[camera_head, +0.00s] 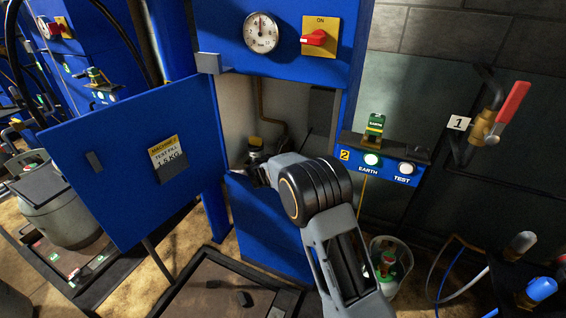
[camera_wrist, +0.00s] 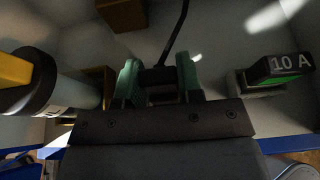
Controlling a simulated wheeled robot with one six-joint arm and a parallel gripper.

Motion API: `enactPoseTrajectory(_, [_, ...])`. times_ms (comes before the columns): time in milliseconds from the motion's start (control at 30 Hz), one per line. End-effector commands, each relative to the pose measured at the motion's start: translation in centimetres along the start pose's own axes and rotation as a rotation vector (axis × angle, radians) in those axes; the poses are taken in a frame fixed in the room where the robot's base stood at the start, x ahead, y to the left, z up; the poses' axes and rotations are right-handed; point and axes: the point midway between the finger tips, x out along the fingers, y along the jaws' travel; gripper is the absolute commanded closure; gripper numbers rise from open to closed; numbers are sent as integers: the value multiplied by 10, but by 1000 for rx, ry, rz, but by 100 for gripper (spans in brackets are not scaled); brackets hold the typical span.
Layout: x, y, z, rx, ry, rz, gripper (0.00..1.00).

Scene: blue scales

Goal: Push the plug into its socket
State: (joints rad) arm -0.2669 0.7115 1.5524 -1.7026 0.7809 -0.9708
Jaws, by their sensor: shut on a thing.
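In the wrist view my gripper (camera_wrist: 159,70) has its two green fingers closed on a dark plug (camera_wrist: 158,78). A black cable (camera_wrist: 176,35) runs up from the plug toward the top of the picture. No socket can be clearly made out; whether the plug touches anything is hidden by the fingers and wrist. In the head view my arm reaches into the open blue cabinet (camera_head: 262,218), and the gripper's fingertips and the plug are hidden there.
The cabinet door (camera_head: 130,185) hangs open at left. A panel with EARTH and TEST buttons (camera_head: 385,162) is right of the opening.

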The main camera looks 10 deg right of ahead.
Motion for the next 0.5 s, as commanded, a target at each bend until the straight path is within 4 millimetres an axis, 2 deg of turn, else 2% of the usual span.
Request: enactPoseTrajectory(500, [3,0,-6,0,0,0,90])
